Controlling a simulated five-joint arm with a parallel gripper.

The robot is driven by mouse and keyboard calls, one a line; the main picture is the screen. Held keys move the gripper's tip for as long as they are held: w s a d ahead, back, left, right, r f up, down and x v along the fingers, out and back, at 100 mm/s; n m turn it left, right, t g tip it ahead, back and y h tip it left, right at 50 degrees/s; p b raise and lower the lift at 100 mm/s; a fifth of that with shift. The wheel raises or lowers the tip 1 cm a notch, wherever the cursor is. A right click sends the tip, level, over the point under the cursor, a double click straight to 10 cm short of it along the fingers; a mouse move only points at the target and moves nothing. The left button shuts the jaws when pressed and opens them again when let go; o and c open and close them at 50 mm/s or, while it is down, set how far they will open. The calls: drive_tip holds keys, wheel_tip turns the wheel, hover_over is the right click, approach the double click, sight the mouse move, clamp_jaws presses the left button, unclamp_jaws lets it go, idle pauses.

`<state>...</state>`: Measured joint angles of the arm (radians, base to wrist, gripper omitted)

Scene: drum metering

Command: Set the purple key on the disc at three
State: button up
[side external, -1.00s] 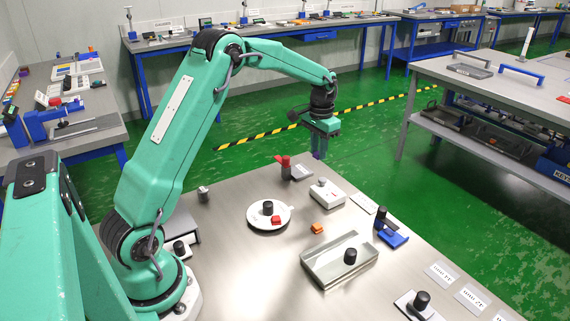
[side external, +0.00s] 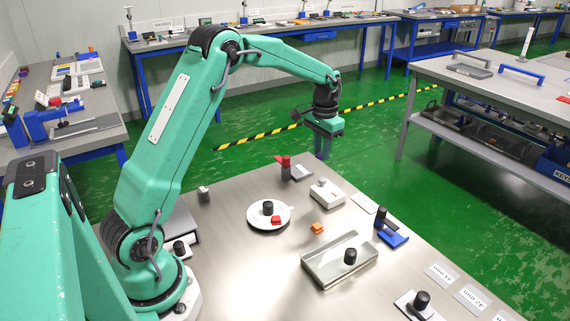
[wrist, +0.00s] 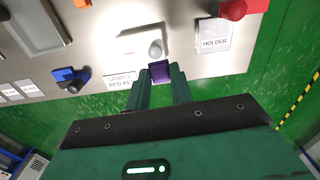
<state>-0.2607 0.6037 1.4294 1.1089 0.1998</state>
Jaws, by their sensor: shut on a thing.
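The purple key (wrist: 160,71) is between the fingertips of my gripper (wrist: 161,80) in the wrist view, with the fingers shut on it. In the side view my gripper (side external: 322,148) hangs above and beyond the far edge of the table, well away from the disc; the key is hard to make out there. The white round disc (side external: 256,221) lies on the table with a black knob (side external: 267,208) and a red key (side external: 276,220) on it. I cannot read any position marks on the disc. The wrist view does not show the disc.
A white box with a grey knob (side external: 327,192), a red-topped holder (side external: 286,163), an orange key (side external: 318,228), a blue stand (side external: 392,238) and a shallow grey tray (side external: 318,275) stand on the metal table. Bare table lies left of and in front of the disc.

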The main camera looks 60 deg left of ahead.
drive_tip(key=s+d, duration=1.3)
drive_tip(key=s, duration=0.4)
drive_tip(key=shift+r+m, duration=0.3)
drive_tip(key=shift+r, duration=0.1)
hover_over(281, 207)
wheel_tip(281, 207, down, 7)
drive_tip(key=shift+f, duration=2)
drive_tip(key=shift+f, duration=0.15)
drive_tip(key=o, duration=0.9)
drive_tip(key=shift+o, duration=0.2)
